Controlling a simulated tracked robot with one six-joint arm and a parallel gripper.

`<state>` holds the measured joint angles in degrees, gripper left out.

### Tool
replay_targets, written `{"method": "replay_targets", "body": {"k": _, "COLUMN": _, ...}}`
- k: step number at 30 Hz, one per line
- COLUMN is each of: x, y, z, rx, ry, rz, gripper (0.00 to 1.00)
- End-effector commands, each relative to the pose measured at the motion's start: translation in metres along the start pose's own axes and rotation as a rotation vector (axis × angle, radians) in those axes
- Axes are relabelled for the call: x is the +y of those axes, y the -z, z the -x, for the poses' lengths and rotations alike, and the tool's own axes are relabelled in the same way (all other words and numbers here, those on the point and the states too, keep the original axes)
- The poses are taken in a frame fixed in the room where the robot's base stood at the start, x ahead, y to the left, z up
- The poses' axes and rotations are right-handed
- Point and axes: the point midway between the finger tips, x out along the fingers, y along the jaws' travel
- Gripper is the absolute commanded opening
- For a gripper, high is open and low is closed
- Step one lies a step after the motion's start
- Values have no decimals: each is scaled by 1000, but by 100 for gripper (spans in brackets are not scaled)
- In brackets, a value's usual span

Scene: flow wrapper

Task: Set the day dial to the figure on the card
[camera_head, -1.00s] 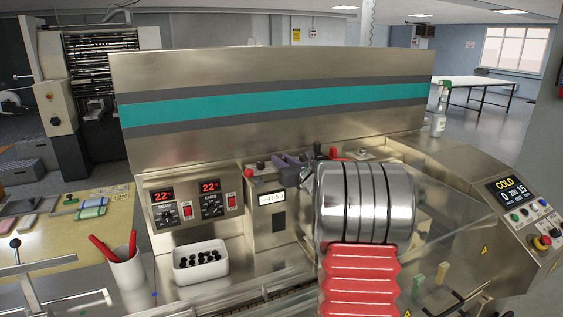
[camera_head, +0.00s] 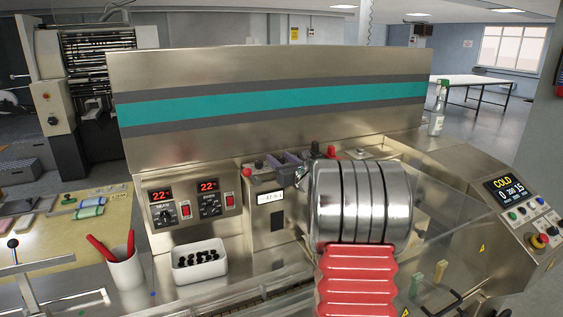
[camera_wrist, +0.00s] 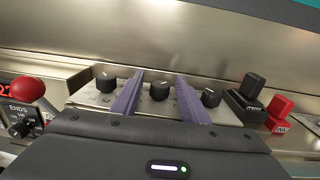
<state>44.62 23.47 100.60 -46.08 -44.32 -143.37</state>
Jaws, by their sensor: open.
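Three black dials stand in a row on a metal plate (camera_wrist: 78,97) with small printed marks in the wrist view: a left dial (camera_wrist: 106,81), a middle dial (camera_wrist: 158,91) and a right dial (camera_wrist: 210,98). My gripper (camera_wrist: 159,78) is open, its purple fingers on either side of the middle dial with gaps showing. The dial names and figures are too small to read. In the head view my gripper (camera_head: 291,160) is at the back of the machine, partly behind my arm. A small white panel (camera_head: 270,197) bears dark characters I cannot read; no card is clearly identifiable.
A red knob (camera_wrist: 28,90) stands left of the dials; black and red blocks (camera_wrist: 281,108) stand to the right. The steel back panel (camera_head: 270,70) rises behind. A white bin (camera_head: 200,262) of black pieces and a cup (camera_head: 125,270) are front left.

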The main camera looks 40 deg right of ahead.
Motion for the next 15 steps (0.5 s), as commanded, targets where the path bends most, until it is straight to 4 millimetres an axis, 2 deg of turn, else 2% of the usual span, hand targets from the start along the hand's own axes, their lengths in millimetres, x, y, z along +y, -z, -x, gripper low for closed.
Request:
{"method": "replay_targets", "body": {"k": 8, "x": -1, "y": -1, "z": 16, "rx": -1, "ry": 1, "rz": 1, "gripper": 40}}
{"method": "replay_targets", "body": {"k": 15, "x": -1, "y": 0, "z": 52, "rx": 0, "ry": 2, "rz": 1, "gripper": 40}}
